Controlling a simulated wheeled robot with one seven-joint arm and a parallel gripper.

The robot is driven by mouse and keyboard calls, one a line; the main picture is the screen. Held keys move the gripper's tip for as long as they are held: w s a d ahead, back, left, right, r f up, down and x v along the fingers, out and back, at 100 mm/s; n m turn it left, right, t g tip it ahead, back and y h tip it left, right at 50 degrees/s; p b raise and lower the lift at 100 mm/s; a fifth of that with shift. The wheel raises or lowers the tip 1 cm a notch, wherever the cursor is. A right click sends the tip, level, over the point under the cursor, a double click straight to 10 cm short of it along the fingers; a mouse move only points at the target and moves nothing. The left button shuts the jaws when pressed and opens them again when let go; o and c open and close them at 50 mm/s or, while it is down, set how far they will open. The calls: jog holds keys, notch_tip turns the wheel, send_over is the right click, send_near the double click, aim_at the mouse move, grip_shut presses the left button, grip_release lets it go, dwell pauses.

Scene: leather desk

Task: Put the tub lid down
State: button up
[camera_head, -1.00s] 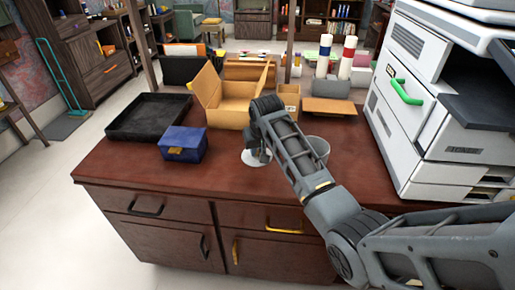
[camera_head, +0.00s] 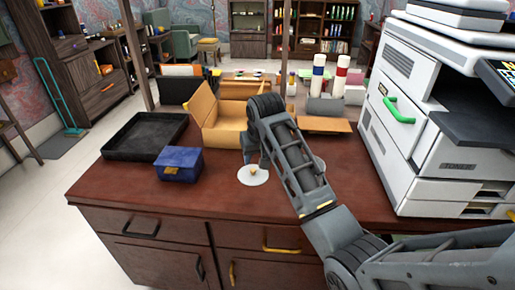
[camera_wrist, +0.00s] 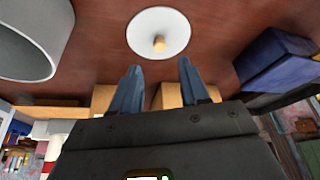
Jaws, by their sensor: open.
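The tub lid (camera_head: 253,175) is a white disc with a small tan knob. It lies flat on the brown desk, in front of my arm's end. It also shows in the wrist view (camera_wrist: 150,22), knob toward my fingers. My gripper (camera_wrist: 159,66) is open, its two blue-grey fingers spread with nothing between them, apart from the lid. In the head view its fingers are mostly hidden by the arm. A pale round tub (camera_wrist: 30,60) stands beside the lid, its mouth uncovered in the wrist view; my arm hides most of it in the head view.
A blue box (camera_head: 180,164) and a black tray (camera_head: 145,137) are left of the lid. An open cardboard box (camera_head: 222,130) stands behind. A large white printer (camera_head: 400,135) fills the right side. The desk's front left is clear.

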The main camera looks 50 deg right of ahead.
jog(key=shift+v, duration=2.35)
